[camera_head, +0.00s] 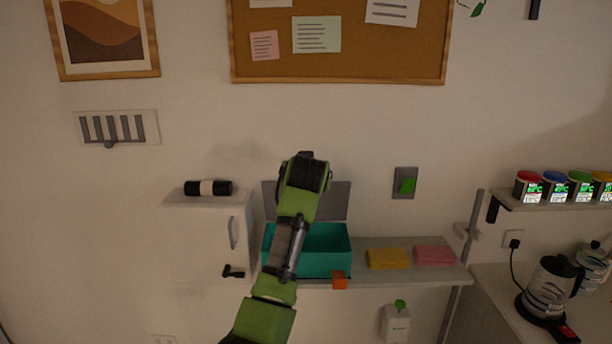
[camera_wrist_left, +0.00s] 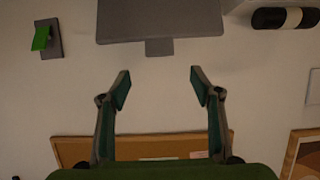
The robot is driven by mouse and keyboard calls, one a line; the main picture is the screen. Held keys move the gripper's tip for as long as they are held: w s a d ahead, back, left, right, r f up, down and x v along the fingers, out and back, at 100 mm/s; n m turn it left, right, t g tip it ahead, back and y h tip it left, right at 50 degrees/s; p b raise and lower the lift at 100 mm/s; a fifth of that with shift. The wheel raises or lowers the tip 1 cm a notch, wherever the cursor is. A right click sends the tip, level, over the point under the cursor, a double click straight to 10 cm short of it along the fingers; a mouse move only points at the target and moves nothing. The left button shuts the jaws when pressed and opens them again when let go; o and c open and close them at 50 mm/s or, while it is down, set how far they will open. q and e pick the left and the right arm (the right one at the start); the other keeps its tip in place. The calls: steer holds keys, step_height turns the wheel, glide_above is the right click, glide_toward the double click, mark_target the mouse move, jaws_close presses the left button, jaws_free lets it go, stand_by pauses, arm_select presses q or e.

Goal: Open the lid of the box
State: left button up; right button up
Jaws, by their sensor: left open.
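The teal box (camera_head: 325,265) stands on the wall shelf in the head view, its inside partly showing. Its grey lid (camera_head: 335,203) is raised, standing up behind the box near the wall. My left arm crosses in front of both and hides part of them. My left gripper (camera_head: 305,170) is at the height of the lid's top edge in that view. In the left wrist view the lid (camera_wrist_left: 160,20) with its small tab shows at the top, beyond the fingertips. The left gripper (camera_wrist_left: 159,87) is open, with nothing between its fingers. My right gripper is not in view.
Yellow (camera_head: 387,259) and pink (camera_head: 434,255) sponges lie right of the box on the shelf (camera_head: 375,278). An orange block (camera_head: 339,280) is at the box's front. A white cabinet (camera_head: 208,235) stands left, a black roll (camera_head: 208,188) on top. A green switch (camera_head: 407,185) is on the wall.

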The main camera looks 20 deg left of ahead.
arm_select(q)
steer(key=shift+v, duration=0.95)
